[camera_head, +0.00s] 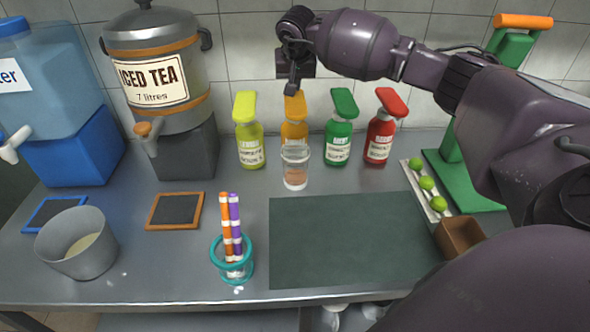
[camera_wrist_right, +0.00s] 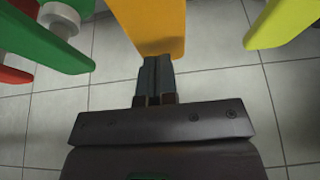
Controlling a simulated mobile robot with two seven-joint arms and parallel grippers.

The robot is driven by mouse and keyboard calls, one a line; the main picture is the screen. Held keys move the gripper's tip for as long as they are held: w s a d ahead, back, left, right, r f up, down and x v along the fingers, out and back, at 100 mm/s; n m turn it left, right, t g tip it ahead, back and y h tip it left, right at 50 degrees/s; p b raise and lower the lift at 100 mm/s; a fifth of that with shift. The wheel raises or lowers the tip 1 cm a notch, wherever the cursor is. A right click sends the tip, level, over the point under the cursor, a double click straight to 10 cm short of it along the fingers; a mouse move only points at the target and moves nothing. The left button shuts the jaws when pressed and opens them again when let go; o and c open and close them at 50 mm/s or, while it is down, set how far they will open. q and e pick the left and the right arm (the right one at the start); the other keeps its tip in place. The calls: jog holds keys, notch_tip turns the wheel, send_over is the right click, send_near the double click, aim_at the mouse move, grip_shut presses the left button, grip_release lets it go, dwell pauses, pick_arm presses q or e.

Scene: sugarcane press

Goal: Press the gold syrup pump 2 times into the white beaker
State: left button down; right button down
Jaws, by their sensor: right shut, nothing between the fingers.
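The gold syrup bottle (camera_head: 294,131) stands at the back of the counter, between the yellow-green and green bottles. Its gold pump head (camera_head: 295,106) also shows in the right wrist view (camera_wrist_right: 152,22). A clear beaker with a pale rim (camera_head: 295,168) stands right in front of the gold bottle, hiding its lower part; a brownish layer shows low in it. My right gripper (camera_head: 293,86) is shut and empty, pointing down at the top of the gold pump head. In the right wrist view its fingertips (camera_wrist_right: 156,62) overlap the pump's edge; I cannot tell whether they touch. My left gripper is not in view.
Yellow-green (camera_head: 250,148), green (camera_head: 338,140) and red (camera_head: 381,137) pump bottles flank the gold one closely. A green press (camera_head: 452,170) and a tray of limes (camera_head: 432,208) stand right. The dark mat (camera_head: 345,245) is clear. A straw holder (camera_head: 233,262) stands front.

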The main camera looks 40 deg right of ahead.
jog(key=shift+r, duration=0.1)
dwell(0.5)
notch_tip(320, 180, up, 6)
jog(key=shift+f+p, duration=0.1)
jog(key=shift+p, duration=0.75)
jog(key=shift+f, duration=0.1)
